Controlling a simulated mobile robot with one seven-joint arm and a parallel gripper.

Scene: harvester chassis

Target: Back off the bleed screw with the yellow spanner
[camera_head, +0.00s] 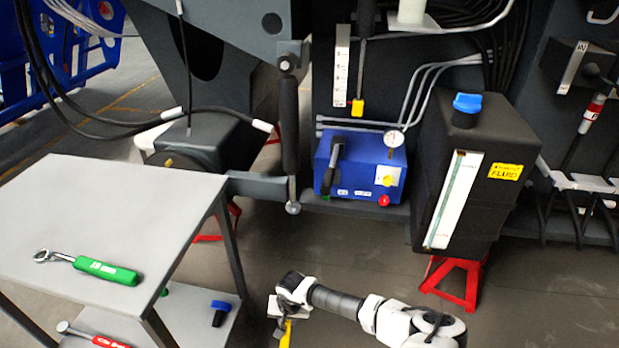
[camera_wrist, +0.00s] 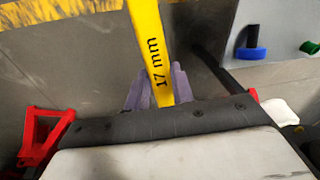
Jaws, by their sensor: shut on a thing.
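My gripper (camera_wrist: 160,92) is shut on the yellow spanner (camera_wrist: 153,42), whose handle reads "17 mm" in the wrist view. The spanner's far end runs out of the top of that view. In the head view my gripper (camera_head: 282,322) is low at the bottom edge, right of the table, with part of the yellow spanner (camera_head: 286,337) showing below it. The blue pump unit (camera_head: 345,160) on the machine carries a gauge, a black lever, a yellow knob (camera_head: 388,181) and a red knob (camera_head: 384,201). I cannot make out for sure which part is the bleed screw.
A grey table (camera_head: 110,215) at left holds a green-handled spanner (camera_head: 108,270); its lower shelf holds a red-handled tool (camera_head: 108,341) and a blue-capped item (camera_head: 221,310). A black fluid tank (camera_head: 470,180) stands right of the pump, above a red stand (camera_head: 457,282).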

